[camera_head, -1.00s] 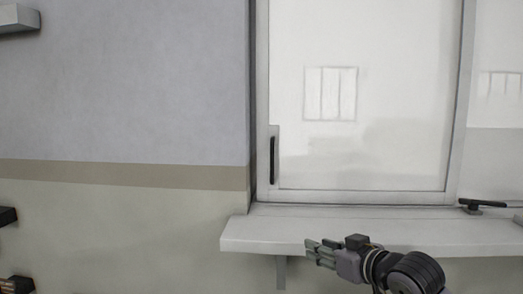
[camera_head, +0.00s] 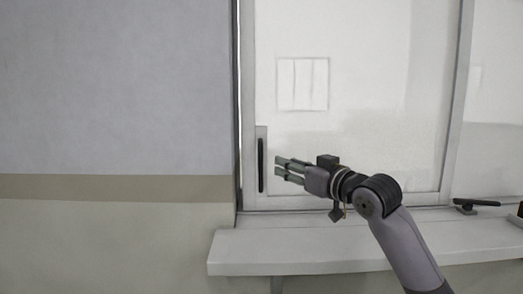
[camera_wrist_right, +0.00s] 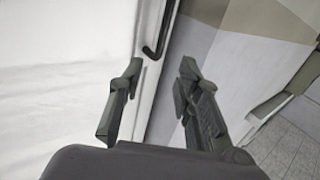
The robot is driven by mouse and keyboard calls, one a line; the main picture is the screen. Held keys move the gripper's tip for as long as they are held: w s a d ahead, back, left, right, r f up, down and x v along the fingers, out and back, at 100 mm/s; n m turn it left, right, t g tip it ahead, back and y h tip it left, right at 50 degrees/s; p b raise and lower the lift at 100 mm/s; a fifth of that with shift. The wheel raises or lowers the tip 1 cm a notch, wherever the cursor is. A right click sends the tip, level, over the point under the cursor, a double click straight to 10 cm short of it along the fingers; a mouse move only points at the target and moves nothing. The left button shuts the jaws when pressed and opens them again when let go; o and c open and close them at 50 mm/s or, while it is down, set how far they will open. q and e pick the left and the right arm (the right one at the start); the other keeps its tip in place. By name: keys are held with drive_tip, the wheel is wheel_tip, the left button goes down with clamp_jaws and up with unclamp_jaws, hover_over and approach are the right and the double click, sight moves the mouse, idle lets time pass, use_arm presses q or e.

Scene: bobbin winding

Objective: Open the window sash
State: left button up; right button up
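The window sash (camera_head: 448,150) has a pale frame around a large, whitish pane. Its dark upright handle (camera_head: 261,165) sits on the left stile, and the handle's lower part also shows at the top of the right wrist view (camera_wrist_right: 157,38). My right gripper (camera_head: 281,170) is just right of the handle in the head view, with its fingers pointing left towards it. In the right wrist view its two fingers (camera_wrist_right: 158,76) are spread apart with nothing between them, and the handle lies beyond the tips. My left gripper is not in view.
A pale sill (camera_head: 300,247) juts out below the window, under my right arm. A dark latch-like part (camera_head: 475,204) lies at the right by the sill. The wall (camera_head: 110,90) left of the window is clear.

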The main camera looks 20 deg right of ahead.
drive_tip(key=p, duration=0.2)
approach(262, 157)
drive_tip(key=w, duration=0.3)
drive_tip(key=p+x, duration=0.1)
drive_tip(key=x, duration=0.2)
drive_tip(key=a+p+x, duration=0.1)
drive_tip(key=x, duration=0.2)
drive_tip(key=shift+r, duration=0.2)
drive_tip(key=shift+w+a+f+p, duration=0.1)
drive_tip(key=shift+w+p, duration=0.25)
drive_tip(key=shift+w, duration=0.15)
drive_tip(key=shift+w+a+f, duration=0.1)
drive_tip(key=shift+w, duration=0.1)
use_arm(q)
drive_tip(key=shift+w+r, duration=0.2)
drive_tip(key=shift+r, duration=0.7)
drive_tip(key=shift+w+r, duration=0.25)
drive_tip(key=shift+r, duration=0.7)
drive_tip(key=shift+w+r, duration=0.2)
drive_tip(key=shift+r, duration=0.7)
use_arm(e)
clamp_jaws()
